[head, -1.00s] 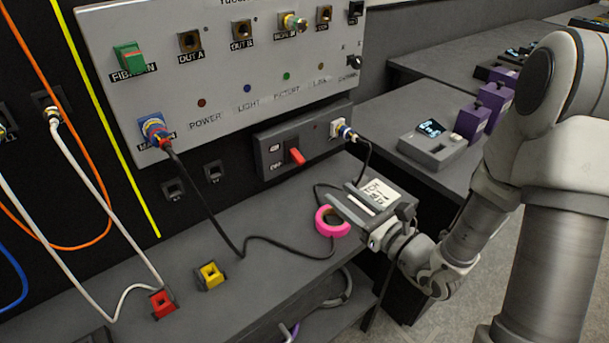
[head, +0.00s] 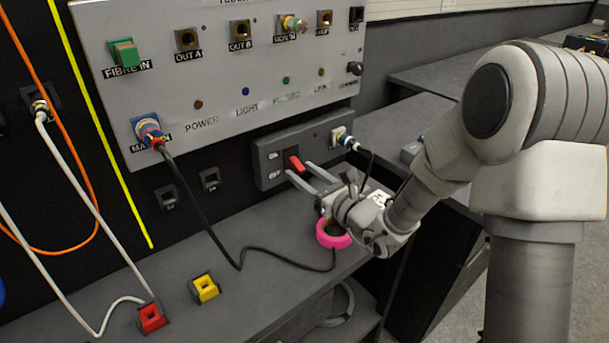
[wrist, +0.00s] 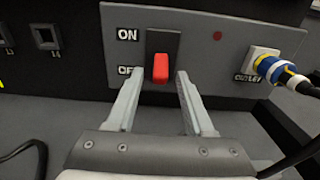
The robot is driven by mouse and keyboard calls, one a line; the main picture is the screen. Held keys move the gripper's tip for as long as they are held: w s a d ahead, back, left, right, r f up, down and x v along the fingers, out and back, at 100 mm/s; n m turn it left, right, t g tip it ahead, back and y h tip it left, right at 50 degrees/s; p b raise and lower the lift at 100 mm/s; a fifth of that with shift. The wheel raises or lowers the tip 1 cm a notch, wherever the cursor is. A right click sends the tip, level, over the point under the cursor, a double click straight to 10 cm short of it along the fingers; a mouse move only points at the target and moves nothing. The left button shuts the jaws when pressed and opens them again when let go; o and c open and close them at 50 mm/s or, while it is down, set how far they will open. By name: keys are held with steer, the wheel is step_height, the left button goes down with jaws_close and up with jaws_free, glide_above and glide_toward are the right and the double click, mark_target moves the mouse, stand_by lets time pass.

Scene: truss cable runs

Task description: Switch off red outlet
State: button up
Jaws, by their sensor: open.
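The red switch lever (head: 295,163) is on a grey outlet box (head: 262,181) low on the wall. In the wrist view the red lever (wrist: 160,69) sticks out over the lower part of its dark slot, beside the OFF label; ON is above. My gripper (head: 299,169) is open and empty, pointing at the switch. In the wrist view my gripper (wrist: 158,74) has one finger on each side of the lever, with gaps; I cannot tell whether the tips reach its depth. The left finger partly covers the OFF label.
A blue and yellow plug (wrist: 276,70) with a black cable sits in the outlet right of the switch. A pink ring (head: 332,235) lies on the bench below my gripper. A black cable (head: 200,215) crosses the bench. Yellow (head: 205,288) and red (head: 151,318) sockets stand at front left.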

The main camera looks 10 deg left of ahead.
jaws_close()
stand_by(0.3)
steer(key=shift+f, duration=0.1)
steer(key=shift+a+f+b, duration=0.1)
steer(key=shift+f+b, duration=0.25)
steer(key=shift+b, duration=0.7)
steer(key=shift+w+f+t+y+b, duration=0.15)
steer(key=shift+t+y+b, duration=0.25)
steer(key=shift+b, duration=0.75)
steer(key=shift+y, duration=0.3)
steer(key=shift+r, duration=0.2)
